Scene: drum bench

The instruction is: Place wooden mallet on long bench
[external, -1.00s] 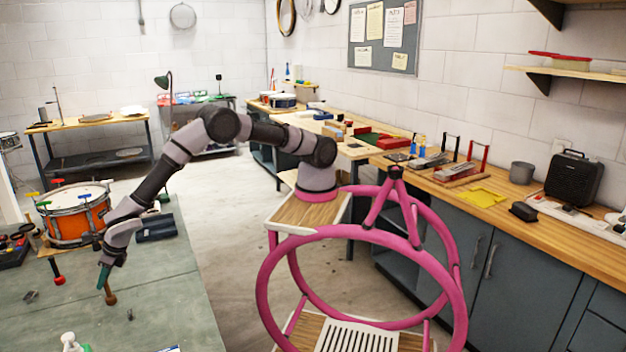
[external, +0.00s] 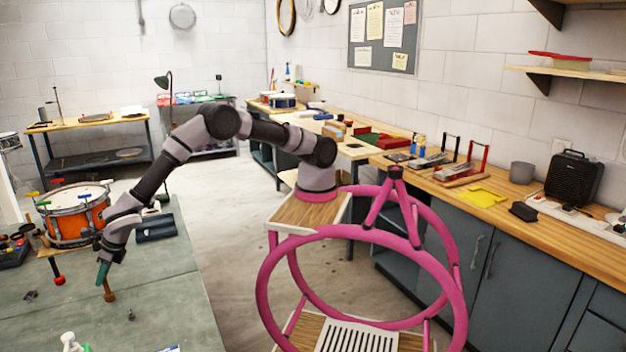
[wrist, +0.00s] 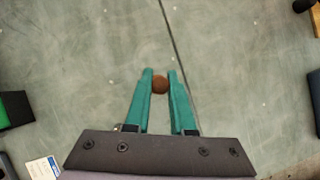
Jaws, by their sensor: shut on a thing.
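The wooden mallet (external: 109,295) is a small brown piece below my gripper (external: 103,274), over the left grey-green worktop in the external view. My gripper's teal fingers are shut on it. In the wrist view the mallet shows as a round brown end (wrist: 160,84) between the fingertips; the rest of it is hidden. I cannot tell whether it touches the worktop. The grey-green worktop (external: 165,285) fills the lower left. A long wood-topped bench (external: 560,236) runs along the right wall; I cannot tell which surface is the long bench named.
An orange drum (external: 78,228) stands on the grey-green worktop behind my gripper. A red-and-black tool (external: 57,272) lies left, and a white bottle (external: 70,342) stands in front. The worktop right of my gripper is mostly clear. A seam (wrist: 182,50) crosses it.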

